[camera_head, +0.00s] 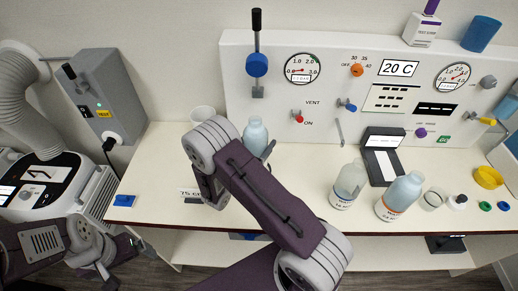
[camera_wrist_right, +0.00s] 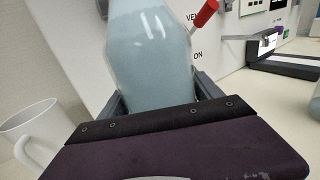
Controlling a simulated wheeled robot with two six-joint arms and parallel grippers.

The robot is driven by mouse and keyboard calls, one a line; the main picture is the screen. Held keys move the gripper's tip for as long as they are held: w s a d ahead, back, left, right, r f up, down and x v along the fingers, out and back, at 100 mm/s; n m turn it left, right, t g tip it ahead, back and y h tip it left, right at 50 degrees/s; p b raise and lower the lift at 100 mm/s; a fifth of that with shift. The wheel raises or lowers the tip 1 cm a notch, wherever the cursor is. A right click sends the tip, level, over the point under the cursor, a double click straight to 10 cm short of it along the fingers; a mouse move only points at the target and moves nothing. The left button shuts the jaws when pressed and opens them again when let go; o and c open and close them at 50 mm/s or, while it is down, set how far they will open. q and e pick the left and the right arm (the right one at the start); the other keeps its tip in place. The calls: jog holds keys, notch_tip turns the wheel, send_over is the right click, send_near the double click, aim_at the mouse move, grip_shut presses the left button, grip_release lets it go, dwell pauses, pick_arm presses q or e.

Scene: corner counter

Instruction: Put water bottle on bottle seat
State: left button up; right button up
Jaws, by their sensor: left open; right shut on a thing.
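A pale blue water bottle (camera_head: 255,133) stands out behind my right arm in the head view, its lower part hidden. The right wrist view shows a blue bottle (camera_wrist_right: 148,50) between the fingers of my right gripper (camera_wrist_right: 160,98), which is shut on it. Two more bottles labelled water stand on the counter to the right: a clear and blue one (camera_head: 348,184) and a blue one (camera_head: 401,195). My left gripper (camera_head: 103,266) is open and empty at the lower left, apart from the counter. I cannot tell which thing is the bottle seat.
A white mug (camera_wrist_right: 35,135) stands left of the held bottle. A dark device with a white top (camera_head: 383,160) is behind the standing bottles. A white control panel (camera_head: 340,120) backs the counter (camera_head: 160,160). A card marked 75 C (camera_head: 188,193) is near the front edge.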

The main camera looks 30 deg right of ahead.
notch_tip(320, 180, down, 3)
jog(key=shift+f, duration=0.45)
jog(key=shift+f, duration=0.1)
jog(key=o, duration=2.1)
jog(key=shift+s+f, duration=0.1)
